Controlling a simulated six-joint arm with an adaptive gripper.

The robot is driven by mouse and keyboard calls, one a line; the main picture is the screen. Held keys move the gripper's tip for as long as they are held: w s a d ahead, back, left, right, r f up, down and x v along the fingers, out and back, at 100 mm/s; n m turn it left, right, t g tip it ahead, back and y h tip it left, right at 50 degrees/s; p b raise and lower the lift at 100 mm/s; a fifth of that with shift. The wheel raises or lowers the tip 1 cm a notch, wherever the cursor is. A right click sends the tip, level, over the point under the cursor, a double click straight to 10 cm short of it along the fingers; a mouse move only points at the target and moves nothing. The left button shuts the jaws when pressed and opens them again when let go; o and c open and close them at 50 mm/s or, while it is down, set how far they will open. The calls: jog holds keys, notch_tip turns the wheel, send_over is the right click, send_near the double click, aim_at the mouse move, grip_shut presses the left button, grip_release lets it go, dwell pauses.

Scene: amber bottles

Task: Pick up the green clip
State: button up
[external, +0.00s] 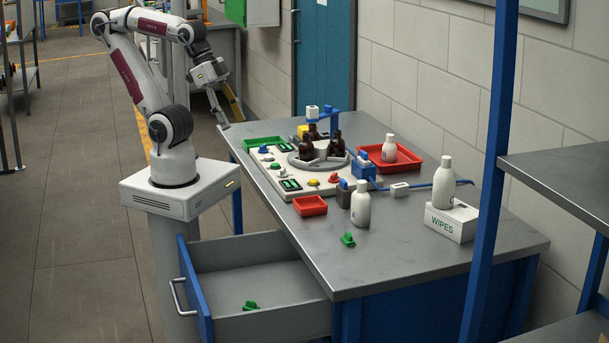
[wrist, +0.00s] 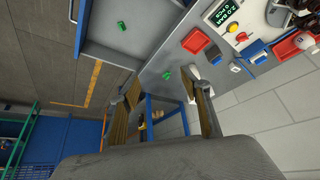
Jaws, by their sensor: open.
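Two green clips are in view. One green clip (external: 348,239) lies on the bare grey tabletop near its front edge; it also shows in the wrist view (wrist: 167,75). The other green clip (external: 250,306) lies inside the open drawer and shows in the wrist view too (wrist: 121,26). My gripper (external: 231,121) is open and empty, raised beyond the table's far left edge and well away from both clips. In the wrist view its two fingers (wrist: 164,86) are spread wide with nothing between them.
The drawer (external: 210,254) stands pulled out at the table's front left. A small red tray (external: 310,206), a white bottle (external: 361,205) and a board with amber bottles (external: 337,144) stand behind the tabletop clip. A wipes box (external: 450,224) is at right. The front tabletop is mostly clear.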

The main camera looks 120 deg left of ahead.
jog(key=shift+o, duration=0.2)
jog(key=w+d+f+n+t+h, duration=0.15)
jog(key=w+d, duration=0.25)
jog(key=w, duration=0.4)
jog(key=w+d+f+t, duration=0.1)
jog(key=w+d+f, duration=0.15)
jog(key=w, duration=0.55)
jog(key=w+d+f+n+t+h, duration=0.1)
jog(key=w+d+f, duration=0.1)
jog(key=w+d, duration=0.45)
jog(key=n+t+y, duration=0.1)
jog(key=n+y, duration=0.3)
jog(key=y, duration=0.4)
send_near(350, 239)
jog(key=shift+w+d, duration=0.4)
jog(key=shift+w, duration=0.1)
jog(key=shift+s+a+f+y, duration=0.3)
jog(key=shift+a+f+y, duration=0.2)
jog(key=shift+y, duration=0.15)
jog(key=shift+w, duration=0.1)
jog(key=shift+x, duration=1.25)
jog(key=shift+a+f, duration=0.1)
